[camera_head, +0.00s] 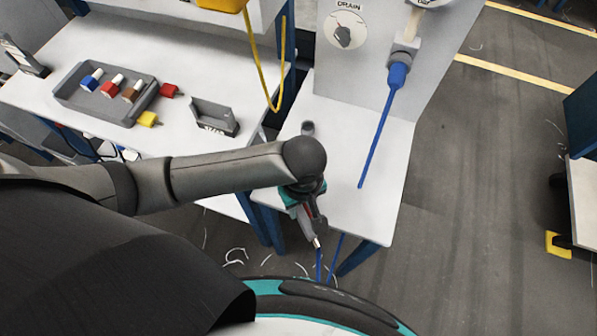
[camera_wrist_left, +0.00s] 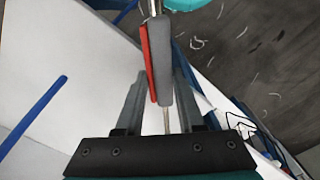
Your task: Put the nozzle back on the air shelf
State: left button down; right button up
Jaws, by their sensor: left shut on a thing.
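The nozzle (camera_head: 309,228) has a grey body, a red lever and metal ends. My left gripper (camera_head: 311,212) is shut on it, near the front edge of the white air shelf (camera_head: 338,140). In the left wrist view the nozzle (camera_wrist_left: 161,68) sits between the two fingers of my left gripper (camera_wrist_left: 160,88). A blue hose (camera_head: 319,264) shows at the nozzle's lower end, below the shelf edge. Whether the nozzle touches the shelf cannot be told. My right gripper is not in view.
A back panel with a DRAIN label (camera_head: 346,28) and a blue hose connector (camera_head: 398,74) stands behind the shelf. A blue hose (camera_head: 377,142) crosses the shelf. A small grey cylinder (camera_head: 308,128) stands at its left. The left table holds a grey tray (camera_head: 70,97) of coloured parts.

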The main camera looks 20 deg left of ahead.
pick_arm(q)
jog(key=w, duration=0.1)
jog(key=w+a, duration=0.1)
jog(key=w, duration=0.2)
jog(key=shift+w+a, duration=0.25)
jog(key=shift+a, duration=0.15)
jog(key=w, duration=0.1)
jog(key=w+a+b, duration=0.1)
jog(key=w, duration=0.2)
jog(key=shift+a, duration=0.35)
jog(key=shift+f+b, duration=0.35)
jog(key=shift+f, duration=0.2)
jog(key=shift+s+f, duration=0.1)
jog(key=shift+f, duration=0.05)
jog(key=shift+f, duration=0.15)
jog(key=c, duration=0.5)
grip_release()
notch_tip(320, 180, up, 12)
jog(key=p, duration=0.3)
